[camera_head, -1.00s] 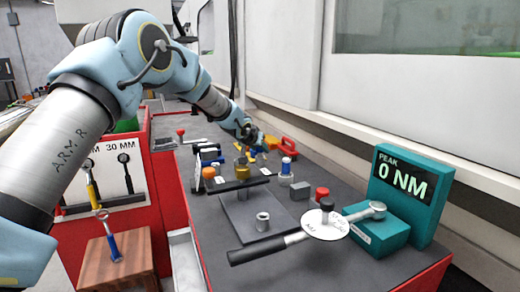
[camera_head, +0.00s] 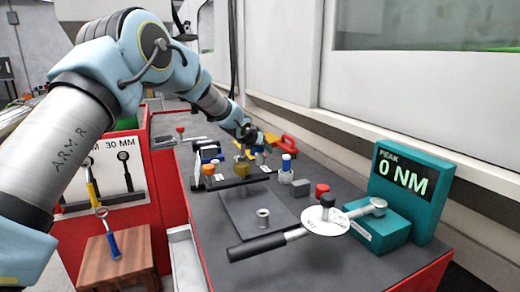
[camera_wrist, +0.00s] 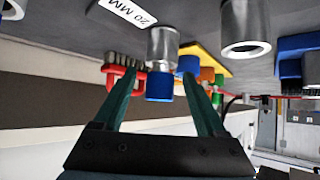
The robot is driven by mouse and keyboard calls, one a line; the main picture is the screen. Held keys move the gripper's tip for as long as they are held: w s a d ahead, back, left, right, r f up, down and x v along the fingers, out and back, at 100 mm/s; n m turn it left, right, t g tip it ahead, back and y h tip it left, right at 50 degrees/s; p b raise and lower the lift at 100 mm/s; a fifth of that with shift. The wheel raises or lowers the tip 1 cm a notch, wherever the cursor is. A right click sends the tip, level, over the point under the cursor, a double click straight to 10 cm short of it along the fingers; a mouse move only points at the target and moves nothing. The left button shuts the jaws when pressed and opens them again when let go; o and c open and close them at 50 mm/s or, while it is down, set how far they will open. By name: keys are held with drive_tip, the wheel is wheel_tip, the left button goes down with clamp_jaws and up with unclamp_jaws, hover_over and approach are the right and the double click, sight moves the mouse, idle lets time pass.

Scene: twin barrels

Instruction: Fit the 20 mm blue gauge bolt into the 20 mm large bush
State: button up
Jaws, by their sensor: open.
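The blue gauge bolt (camera_wrist: 160,85) fills the middle of the wrist view, a blue cap with a grey metal cylinder behind it. My gripper (camera_wrist: 160,76) is open, one finger on each side of the blue cap; gaps show on both sides. A "20 MM" label (camera_wrist: 130,12) lies beside the cylinder. In the head view my gripper (camera_head: 258,148) is low over the far middle of the bench and largely hides what is between its fingers.
A blue-topped piece (camera_head: 286,168) and a red cap (camera_head: 321,191) stand to the right. A torque wrench (camera_head: 270,246) lies across the front beside the teal display (camera_head: 405,185). A brass-coloured piece (camera_head: 242,168) stands close to my gripper. A hollow metal cylinder (camera_wrist: 243,30) is right in the wrist view.

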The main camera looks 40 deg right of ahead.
drive_tip(key=v, duration=1)
drive_tip(key=shift+a+r+b, duration=0.3)
drive_tip(key=shift+b, duration=0.1)
